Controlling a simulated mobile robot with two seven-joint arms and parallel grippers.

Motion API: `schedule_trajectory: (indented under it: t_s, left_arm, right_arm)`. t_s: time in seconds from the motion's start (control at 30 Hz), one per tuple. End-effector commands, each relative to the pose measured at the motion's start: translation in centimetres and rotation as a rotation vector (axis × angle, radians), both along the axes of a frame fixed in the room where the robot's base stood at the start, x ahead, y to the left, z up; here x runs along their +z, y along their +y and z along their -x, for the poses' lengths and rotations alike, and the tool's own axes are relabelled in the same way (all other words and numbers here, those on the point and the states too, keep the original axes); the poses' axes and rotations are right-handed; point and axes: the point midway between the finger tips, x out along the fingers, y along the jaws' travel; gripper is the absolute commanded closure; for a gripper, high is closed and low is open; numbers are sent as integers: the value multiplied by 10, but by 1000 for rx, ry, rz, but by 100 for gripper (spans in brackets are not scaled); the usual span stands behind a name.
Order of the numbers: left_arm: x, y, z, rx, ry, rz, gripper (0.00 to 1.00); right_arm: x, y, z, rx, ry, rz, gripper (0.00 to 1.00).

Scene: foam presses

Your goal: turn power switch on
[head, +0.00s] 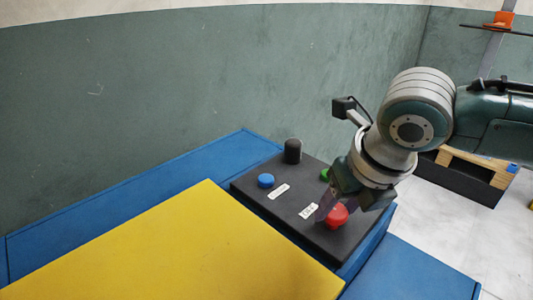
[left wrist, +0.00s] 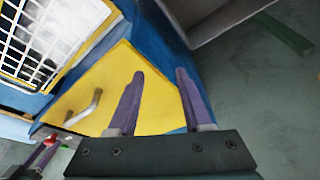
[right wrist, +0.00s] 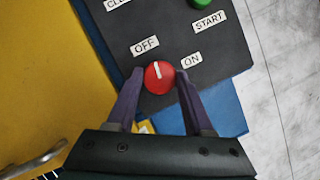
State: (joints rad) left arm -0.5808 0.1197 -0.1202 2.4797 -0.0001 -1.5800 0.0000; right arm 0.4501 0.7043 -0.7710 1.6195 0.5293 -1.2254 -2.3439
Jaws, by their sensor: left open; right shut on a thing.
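The power switch is a red round knob (right wrist: 158,79) with a white pointer line, on a dark control panel (right wrist: 222,55). An OFF label (right wrist: 145,45) and an ON label (right wrist: 191,60) sit beside it. The white line points up between the two labels, closer to OFF. My right gripper (right wrist: 160,74) is shut on the knob, one finger on each side. In the head view the red knob (head: 337,216) shows partly behind the gripper. My left gripper (left wrist: 158,86) is open and empty, over a yellow surface in the left wrist view.
The panel also carries a green button (right wrist: 202,4), a blue button (head: 266,180) and a black knob (head: 293,151). A yellow cover (head: 180,250) lies to the left, on a blue machine body (head: 150,190).

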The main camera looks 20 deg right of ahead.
Motion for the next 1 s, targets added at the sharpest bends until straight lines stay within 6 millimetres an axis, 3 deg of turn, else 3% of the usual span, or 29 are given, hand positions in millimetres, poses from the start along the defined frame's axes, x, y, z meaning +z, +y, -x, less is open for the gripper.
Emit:
schedule_trajectory:
  t_s: [0.2, 0.5, 1.0]
  left_arm:
    - [27, 0, 0, 0, 0, 0, 50]
    - [48, 0, 0, 0, -1, 0, 50]
    - [56, 0, 0, 0, -1, 0, 50]
  right_arm:
    - [6, 2, 0, -183, 1, 1, 100]
    - [4, 4, -2, -469, 0, 1, 100]
    - [0, 5, -4, -946, -1, 0, 100]
